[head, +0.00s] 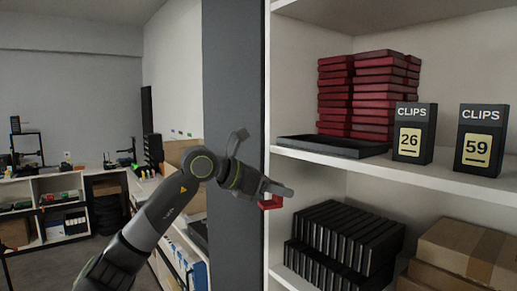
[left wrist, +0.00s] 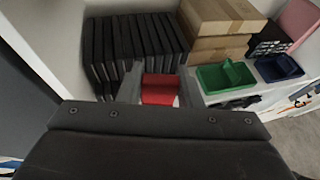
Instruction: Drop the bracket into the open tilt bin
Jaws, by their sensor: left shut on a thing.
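My left gripper (head: 277,194) reaches in from the left at the front edge of the shelf unit, just below its middle shelf. It is shut on a small red piece (head: 271,202), which looks like the bracket. In the left wrist view the red bracket (left wrist: 160,89) sits between the two pale fingers; its full shape is partly hidden. A green open bin (left wrist: 224,77) and a dark blue bin (left wrist: 278,67) stand to the right in that view, apart from the gripper. I cannot tell whether either is the tilt bin. My right gripper is not in view.
The middle shelf (head: 440,182) holds a black tray (head: 330,147), stacked red boxes (head: 383,95) and two black "CLIPS" boxes (head: 414,132), (head: 482,140). Below stand a row of black cases (head: 345,237) and cardboard boxes (head: 465,250). A grey upright panel (head: 234,80) is beside my arm.

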